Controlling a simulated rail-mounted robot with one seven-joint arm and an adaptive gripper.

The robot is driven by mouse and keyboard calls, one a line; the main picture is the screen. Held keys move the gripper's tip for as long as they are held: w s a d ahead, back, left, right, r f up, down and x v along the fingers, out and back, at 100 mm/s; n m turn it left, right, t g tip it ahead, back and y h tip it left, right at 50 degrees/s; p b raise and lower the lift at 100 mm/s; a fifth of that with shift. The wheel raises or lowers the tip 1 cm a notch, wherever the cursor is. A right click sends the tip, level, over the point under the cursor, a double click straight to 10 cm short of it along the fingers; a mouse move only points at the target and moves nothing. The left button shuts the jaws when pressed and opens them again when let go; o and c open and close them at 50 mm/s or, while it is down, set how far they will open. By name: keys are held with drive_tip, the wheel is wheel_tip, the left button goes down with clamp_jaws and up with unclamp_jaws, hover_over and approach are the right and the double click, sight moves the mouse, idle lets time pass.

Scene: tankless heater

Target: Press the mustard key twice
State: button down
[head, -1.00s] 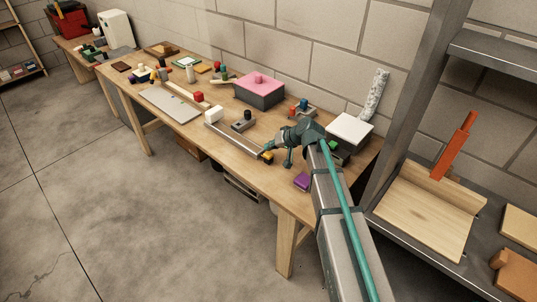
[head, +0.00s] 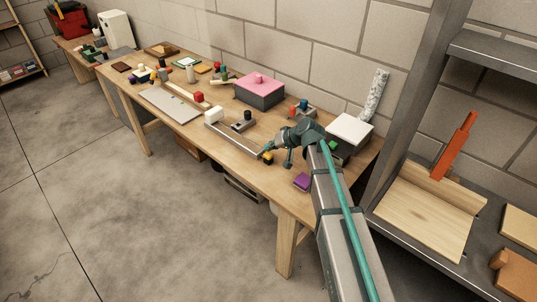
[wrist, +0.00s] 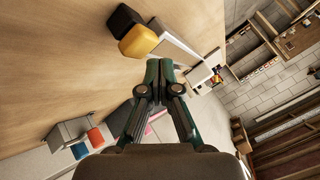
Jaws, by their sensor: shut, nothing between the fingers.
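The mustard key (head: 268,155) is a small yellow block near the front edge of the wooden workbench, just beside my fingertips. In the wrist view the mustard key (wrist: 138,41) shows larger, joined to or against a black block (wrist: 125,20), up and left of the fingertips. My gripper (wrist: 160,66) is shut and empty, with its two fingers together. In that view a small gap of bench surface shows between the fingertips and the key. In the head view my gripper (head: 267,150) is small and dark, and I cannot tell there whether it touches the key.
A long light bar (head: 232,139) lies left of the gripper, with a dark knob block (head: 243,121) behind it. A purple block (head: 302,181) sits near the front edge. A pink-topped box (head: 259,91) and a white-topped box (head: 350,131) stand farther back.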

sight(270, 154)
drive_tip(key=shift+f, duration=0.15)
drive_tip(key=shift+f+b, duration=0.3)
drive_tip(key=shift+b, duration=0.1)
drive_tip(key=shift+f+b, duration=0.5)
drive_tip(key=shift+f, duration=0.1)
idle(0.7)
drive_tip(key=shift+r, duration=0.15)
drive_tip(key=shift+r+p, duration=0.45)
drive_tip(key=shift+r, duration=0.45)
drive_tip(key=shift+r+p, duration=1.1)
drive_tip(key=shift+r, duration=1.45)
